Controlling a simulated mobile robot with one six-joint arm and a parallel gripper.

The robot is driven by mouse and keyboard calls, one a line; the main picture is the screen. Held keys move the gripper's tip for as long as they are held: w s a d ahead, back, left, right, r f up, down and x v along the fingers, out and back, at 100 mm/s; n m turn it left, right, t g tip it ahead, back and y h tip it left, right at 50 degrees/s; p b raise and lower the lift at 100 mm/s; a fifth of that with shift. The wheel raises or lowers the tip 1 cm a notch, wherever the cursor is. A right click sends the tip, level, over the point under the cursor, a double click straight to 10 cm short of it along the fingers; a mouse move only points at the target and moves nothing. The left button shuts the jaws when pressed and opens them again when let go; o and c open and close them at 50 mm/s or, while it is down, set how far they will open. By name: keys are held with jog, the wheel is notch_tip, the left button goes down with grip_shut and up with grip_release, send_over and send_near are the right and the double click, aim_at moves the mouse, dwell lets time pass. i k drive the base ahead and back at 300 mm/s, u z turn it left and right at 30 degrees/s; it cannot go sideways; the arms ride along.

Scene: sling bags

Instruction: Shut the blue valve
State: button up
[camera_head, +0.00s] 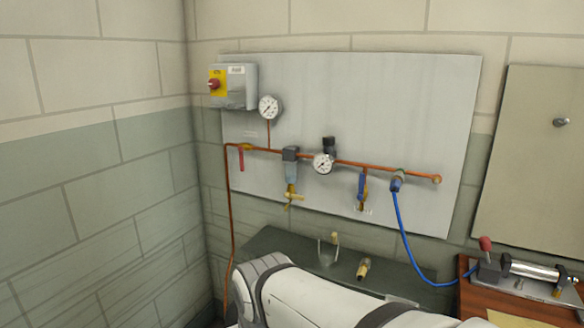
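The blue valve (362,187) is on a short branch dropping from the copper pipe (350,163) on the grey wall panel. Its blue lever hangs down, roughly along the branch, with a brass part below it. A white arm link of mine crosses the bottom of the view, below and apart from the valve. My gripper is not visible, so its state and its place relative to the valve do not show.
A red-handled valve (241,160) and a filter with a brass tap (291,182) are left on the pipe. A blue hose (405,238) hangs right of the blue valve. A dark shelf (285,245) below holds a brass fitting (363,268).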

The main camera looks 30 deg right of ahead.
aim_at(360, 189)
jog(key=z, duration=0.55)
jog(key=i, duration=0.9)
jog(key=z, duration=0.5)
jog(key=k, duration=0.95)
jog(key=z, duration=0.15)
jog(key=i, duration=0.95)
jog(key=u, duration=0.05)
